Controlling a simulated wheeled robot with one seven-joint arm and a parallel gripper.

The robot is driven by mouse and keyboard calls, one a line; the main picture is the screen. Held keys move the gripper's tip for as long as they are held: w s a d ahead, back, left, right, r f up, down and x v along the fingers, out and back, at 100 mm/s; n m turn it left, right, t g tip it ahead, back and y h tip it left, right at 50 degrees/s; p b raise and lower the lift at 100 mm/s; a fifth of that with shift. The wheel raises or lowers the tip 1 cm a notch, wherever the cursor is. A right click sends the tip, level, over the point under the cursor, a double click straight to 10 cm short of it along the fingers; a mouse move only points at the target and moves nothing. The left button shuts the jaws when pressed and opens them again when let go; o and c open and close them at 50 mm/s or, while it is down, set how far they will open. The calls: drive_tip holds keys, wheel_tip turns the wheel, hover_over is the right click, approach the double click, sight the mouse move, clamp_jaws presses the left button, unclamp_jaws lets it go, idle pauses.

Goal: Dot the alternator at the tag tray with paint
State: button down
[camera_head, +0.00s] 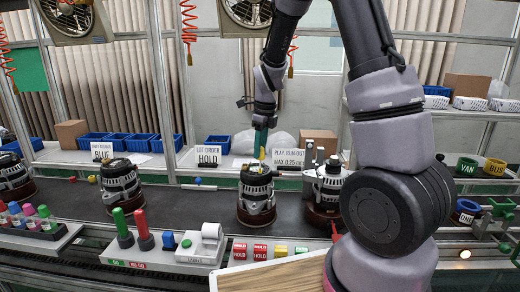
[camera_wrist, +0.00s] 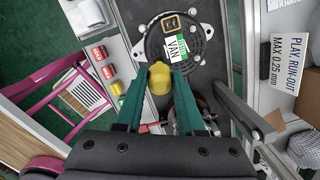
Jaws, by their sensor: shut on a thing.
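My gripper (camera_head: 262,146) points down over an alternator (camera_head: 257,196) on the dark belt, behind the tag tray (camera_head: 229,280). Its two green fingers (camera_wrist: 156,103) are shut on a yellow paint marker (camera_wrist: 160,82), which also shows as a small yellow piece in the head view (camera_head: 262,154). In the wrist view the alternator (camera_wrist: 206,53) lies just beyond the marker, with a white and green VAN tag (camera_wrist: 176,46) on its top. The marker's end overlaps the near rim in that view. I cannot tell whether it touches, or whether there is paint.
Red and yellow tags (camera_head: 260,251) lie at the tray. Another alternator (camera_head: 325,188) stands close on the right, and one (camera_head: 120,185) on the left. A label printer (camera_head: 204,245) and green and red posts (camera_head: 143,231) stand in front. HOLD (camera_head: 209,155) and run-out signs (camera_head: 289,157) stand behind.

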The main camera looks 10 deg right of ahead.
drive_tip(key=shift+r, duration=2.45)
